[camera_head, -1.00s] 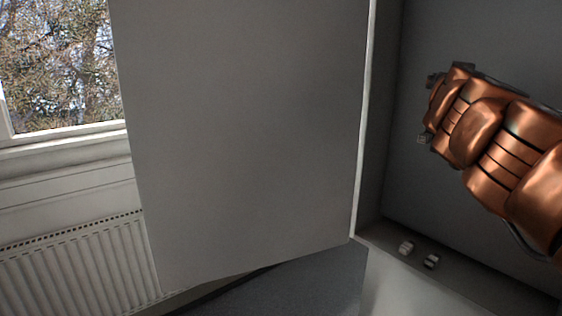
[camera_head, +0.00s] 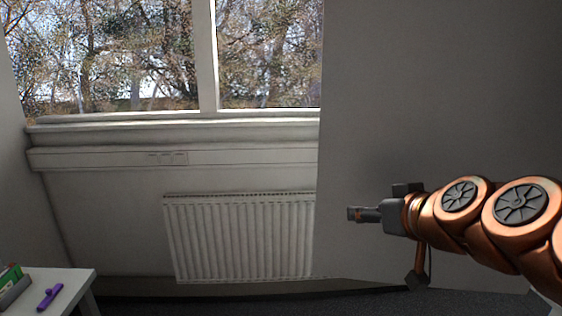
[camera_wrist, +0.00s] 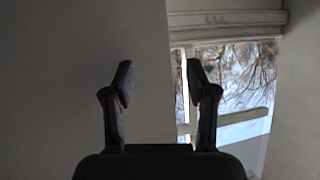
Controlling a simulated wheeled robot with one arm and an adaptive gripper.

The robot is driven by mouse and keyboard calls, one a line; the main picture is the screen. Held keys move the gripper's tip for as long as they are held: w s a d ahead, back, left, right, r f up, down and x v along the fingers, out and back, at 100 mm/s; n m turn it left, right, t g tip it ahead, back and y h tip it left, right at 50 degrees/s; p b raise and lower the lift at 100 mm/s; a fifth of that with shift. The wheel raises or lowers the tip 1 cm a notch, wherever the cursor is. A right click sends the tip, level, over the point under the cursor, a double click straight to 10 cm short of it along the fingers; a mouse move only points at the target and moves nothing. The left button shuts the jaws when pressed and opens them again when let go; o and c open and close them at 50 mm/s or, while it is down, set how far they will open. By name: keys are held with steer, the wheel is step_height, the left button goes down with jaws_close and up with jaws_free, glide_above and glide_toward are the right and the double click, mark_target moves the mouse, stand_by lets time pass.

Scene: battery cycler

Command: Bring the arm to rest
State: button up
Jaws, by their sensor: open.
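My copper arm reaches in from the right in the head view, and my gripper (camera_head: 352,214) points left in front of a grey panel (camera_head: 440,90). In the wrist view my gripper (camera_wrist: 158,78) has its two dark fingers spread apart with nothing between them. Behind the fingers are a plain grey surface (camera_wrist: 70,70) on the left and a window (camera_wrist: 235,85) on the right. The gripper touches nothing that I can see.
A white table (camera_head: 70,280) at the lower left holds a purple object (camera_head: 50,296) and a green and grey item (camera_head: 12,285). A radiator (camera_head: 240,238) stands below the window (camera_head: 110,55). The space left of my gripper looks free.

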steer(key=s+a+f+g, duration=0.2)
steer(key=s+f+g, duration=0.2)
steer(key=s+f, duration=0.3)
steer(key=s+a+f+g, duration=0.3)
steer(key=s+f+g, duration=0.15)
steer(key=f, duration=0.55)
steer(key=s+d+f+m+g+h, duration=0.1)
steer(key=s+d+f+g, duration=0.1)
steer(key=s, duration=0.6)
steer(key=s+d+f+m+g+h, duration=0.1)
steer(key=s+d+f+g+h, duration=0.1)
steer(key=s, duration=0.5)
step_height(320, 180, down, 4)
steer(key=shift+s+d+r+g+b, duration=0.1)
steer(key=shift+s+d+g+b, duration=0.25)
steer(key=shift+d+g, duration=0.55)
